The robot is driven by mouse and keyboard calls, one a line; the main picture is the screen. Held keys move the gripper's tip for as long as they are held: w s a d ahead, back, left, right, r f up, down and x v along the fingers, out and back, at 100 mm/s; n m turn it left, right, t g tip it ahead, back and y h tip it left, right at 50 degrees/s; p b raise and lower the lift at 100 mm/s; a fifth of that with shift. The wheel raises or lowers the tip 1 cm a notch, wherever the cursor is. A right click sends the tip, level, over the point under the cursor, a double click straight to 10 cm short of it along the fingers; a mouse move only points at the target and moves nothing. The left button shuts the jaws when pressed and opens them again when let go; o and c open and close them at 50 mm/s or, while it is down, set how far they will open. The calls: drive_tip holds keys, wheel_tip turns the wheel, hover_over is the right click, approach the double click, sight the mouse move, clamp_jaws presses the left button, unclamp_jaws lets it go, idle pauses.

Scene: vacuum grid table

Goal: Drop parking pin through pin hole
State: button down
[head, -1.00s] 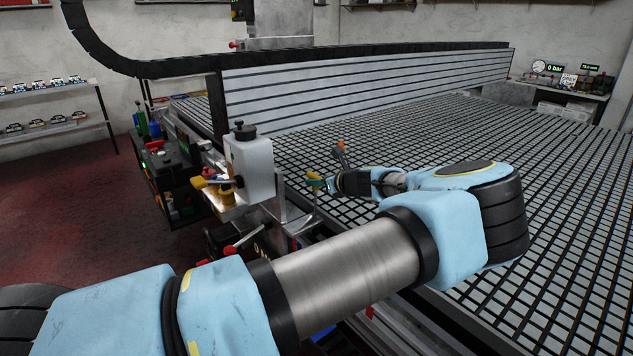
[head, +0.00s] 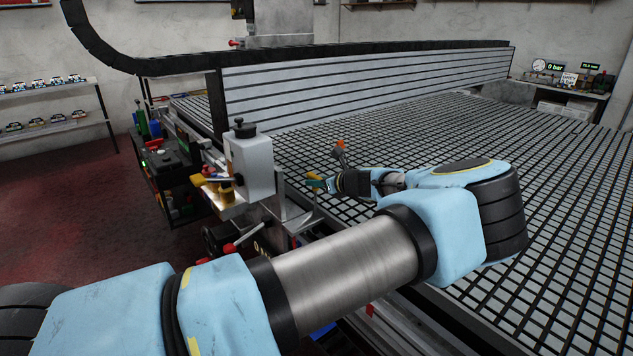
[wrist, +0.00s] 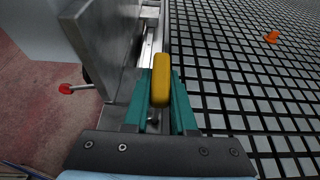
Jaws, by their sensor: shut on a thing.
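My gripper (wrist: 160,108) has teal fingers and is shut on a yellow-handled piece, which I take to be the parking pin (wrist: 160,85). In the wrist view its yellow handle stands between the fingers and the rest of the pin is hidden. In the head view my gripper (head: 316,184) is at the left edge of the grid table, just right of the metal carriage. I cannot make out the pin hole in either view, nor tell whether the pin's lower end is in anything.
The grid table (head: 450,135) fills the right side, mostly bare. A small orange piece (wrist: 272,37) is on it near my gripper. The pale carriage block (head: 252,165) and an upright metal plate (wrist: 103,40) stand close on the left. A long slatted beam (head: 370,90) crosses behind.

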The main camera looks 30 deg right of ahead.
sight(317, 206)
drive_tip(key=shift+f+b, duration=2.55)
drive_tip(key=shift+f, duration=1.75)
drive_tip(key=c, duration=0.7)
unclamp_jaws()
drive_tip(key=shift+o, duration=0.2)
drive_tip(key=shift+s+d, duration=0.2)
drive_tip(key=shift+s, duration=0.25)
drive_tip(key=b+v, duration=0.3)
drive_tip(key=v, duration=0.7)
drive_tip(key=shift+a+r, duration=0.2)
drive_tip(key=shift+a, duration=0.05)
